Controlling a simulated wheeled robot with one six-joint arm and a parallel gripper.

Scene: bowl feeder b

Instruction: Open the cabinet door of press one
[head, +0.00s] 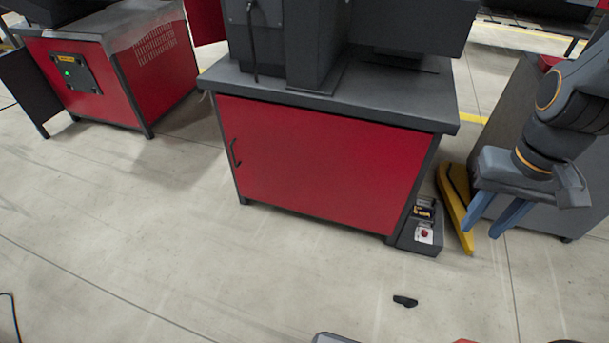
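A red cabinet door (318,165) fills the front of a dark grey machine stand in the middle of the head view. It looks shut. Its black bar handle (235,153) is upright near the door's left edge. My gripper (485,222) hangs at the right, pointing down, with its two blue fingers apart and nothing between them. It is well to the right of the door and far from the handle. I cannot tell from any marking which press this is.
A yellow floor piece (456,208) is beside my gripper. A small black object (405,301) lies on the floor. Another red cabinet (120,75) stands at upper left.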

